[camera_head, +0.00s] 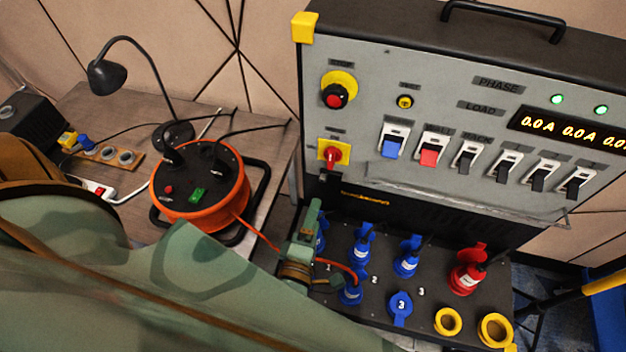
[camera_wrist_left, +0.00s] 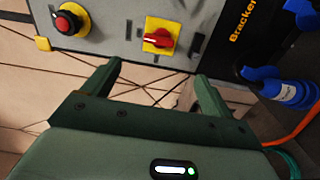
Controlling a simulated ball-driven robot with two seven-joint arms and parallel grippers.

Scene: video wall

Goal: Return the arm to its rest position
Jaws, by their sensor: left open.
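My left gripper (camera_head: 308,228) is at the front left corner of the power panel, above the socket shelf; my camouflage-coloured arm fills the lower left of the head view. In the left wrist view the gripper (camera_wrist_left: 158,74) shows two dark green fingers spread apart with nothing between them. Beyond the fingertips is the red rotary switch (camera_wrist_left: 160,40) on its yellow plate, which also shows in the head view (camera_head: 333,155). The red stop button (camera_head: 335,96) is above it. My right gripper is not in view.
The socket shelf (camera_head: 375,278) holds blue plugs (camera_head: 362,245) and a red plug (camera_head: 466,275) close to my left gripper. An orange cable reel (camera_head: 200,190) stands on the wooden table (camera_head: 100,100) with a black lamp (camera_head: 110,75). An orange cable runs from the reel towards the shelf.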

